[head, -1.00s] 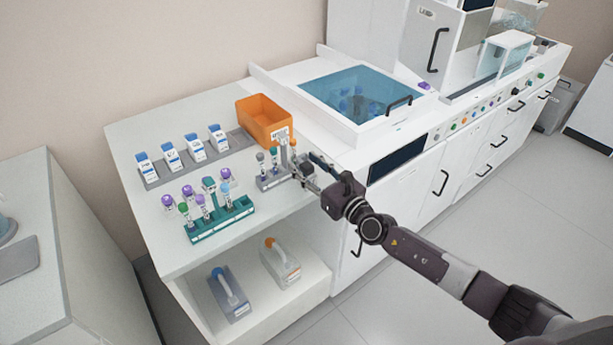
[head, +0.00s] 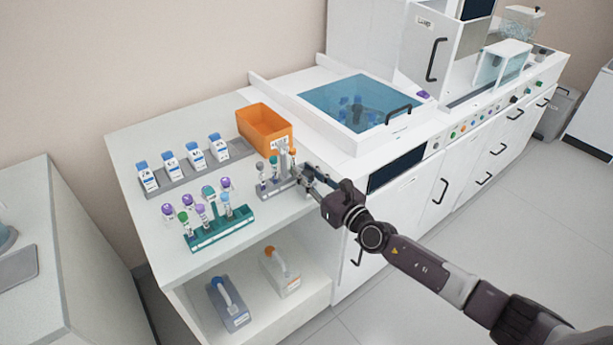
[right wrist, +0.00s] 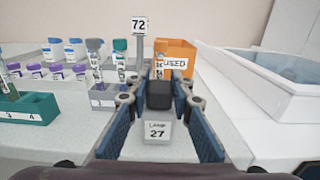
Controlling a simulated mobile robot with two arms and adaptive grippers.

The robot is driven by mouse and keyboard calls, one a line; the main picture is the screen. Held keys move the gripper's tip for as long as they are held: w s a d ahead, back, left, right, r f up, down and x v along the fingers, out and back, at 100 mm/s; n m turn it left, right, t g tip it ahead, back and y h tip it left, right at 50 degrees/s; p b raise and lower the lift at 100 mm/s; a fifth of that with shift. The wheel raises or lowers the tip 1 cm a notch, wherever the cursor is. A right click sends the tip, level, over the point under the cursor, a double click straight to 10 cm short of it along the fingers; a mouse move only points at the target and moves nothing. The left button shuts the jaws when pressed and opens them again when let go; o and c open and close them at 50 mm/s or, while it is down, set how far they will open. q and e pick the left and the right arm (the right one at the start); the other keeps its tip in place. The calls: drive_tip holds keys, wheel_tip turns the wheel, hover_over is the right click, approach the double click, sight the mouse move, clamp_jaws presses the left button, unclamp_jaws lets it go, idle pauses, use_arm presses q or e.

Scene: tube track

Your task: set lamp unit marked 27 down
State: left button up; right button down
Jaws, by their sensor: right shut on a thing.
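The lamp unit marked 27 (right wrist: 157,132) is a small pale block with a black top, upright between my right gripper's blue fingers in the right wrist view. My right gripper (right wrist: 160,122) is shut on it. In the head view my right gripper (head: 304,178) is at the right front edge of the white bench, just right of a small grey tube rack. The unit is hard to make out there, and I cannot tell whether its base touches the bench. My left gripper is not in view.
The grey rack (right wrist: 102,100) holds capped tubes and a sign reading 72 (right wrist: 139,24). Behind stands an orange bin marked USED (head: 264,124). A teal rack (head: 222,232) with several tubes is to the left. A blue-lidded bath (head: 348,102) lies beyond.

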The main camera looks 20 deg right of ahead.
sight(306, 173)
wheel_tip(306, 173, up, 20)
drive_tip(key=p, duration=1.3)
drive_tip(key=shift+f+p, duration=0.2)
drive_tip(key=shift+p, duration=0.2)
